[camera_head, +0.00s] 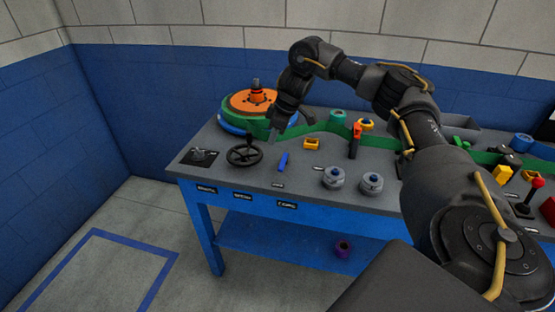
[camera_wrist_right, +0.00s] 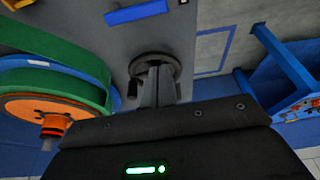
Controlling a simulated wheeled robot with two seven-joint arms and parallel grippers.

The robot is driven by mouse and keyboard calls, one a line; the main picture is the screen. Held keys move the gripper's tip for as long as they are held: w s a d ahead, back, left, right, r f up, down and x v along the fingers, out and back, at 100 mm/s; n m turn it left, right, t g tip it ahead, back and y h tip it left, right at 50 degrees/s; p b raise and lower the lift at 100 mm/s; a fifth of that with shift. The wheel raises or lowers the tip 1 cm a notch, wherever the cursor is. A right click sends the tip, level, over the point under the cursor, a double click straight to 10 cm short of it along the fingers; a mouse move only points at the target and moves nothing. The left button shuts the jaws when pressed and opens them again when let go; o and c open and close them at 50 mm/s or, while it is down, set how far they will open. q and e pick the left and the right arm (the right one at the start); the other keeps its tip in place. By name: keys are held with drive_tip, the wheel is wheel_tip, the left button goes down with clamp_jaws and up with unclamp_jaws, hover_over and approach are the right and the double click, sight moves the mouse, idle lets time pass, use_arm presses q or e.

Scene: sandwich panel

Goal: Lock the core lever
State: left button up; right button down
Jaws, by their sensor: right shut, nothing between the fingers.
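A short blue handle (camera_head: 283,162) lies on the grey table top, right of a black handwheel (camera_head: 244,154). It also shows as a blue bar in the right wrist view (camera_wrist_right: 137,13). An orange upright lever (camera_head: 356,138) stands farther right. I cannot tell for sure which one is the core lever. My right gripper (camera_head: 272,137) reaches down just behind and right of the handwheel. In the right wrist view its fingers (camera_wrist_right: 158,84) are together and empty, in front of the handwheel (camera_wrist_right: 154,62). My left gripper is not in view.
An orange-topped reel (camera_head: 240,101) with a green band (camera_head: 315,128) stands behind the gripper. Two grey knobs (camera_head: 334,178) (camera_head: 371,183) sit near the front edge. A black plate (camera_head: 200,156) is at the left corner. My right arm covers part of the table's right side.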

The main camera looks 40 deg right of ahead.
sight(283, 165)
drive_tip(key=shift+s+d+r, duration=0.1)
drive_tip(key=shift+d+r, duration=0.1)
drive_tip(key=shift+d, duration=0.05)
drive_tip(key=b+x, duration=0.2)
drive_tip(key=x, duration=0.8)
drive_tip(key=shift+s+b, duration=0.15)
drive_tip(key=shift+b, duration=0.25)
drive_tip(key=shift+s+d+p, duration=0.45)
drive_tip(key=shift+s+d, duration=0.45)
drive_tip(key=shift+s, duration=0.3)
drive_tip(key=shift+s+d, duration=0.2)
drive_tip(key=shift+s, duration=0.25)
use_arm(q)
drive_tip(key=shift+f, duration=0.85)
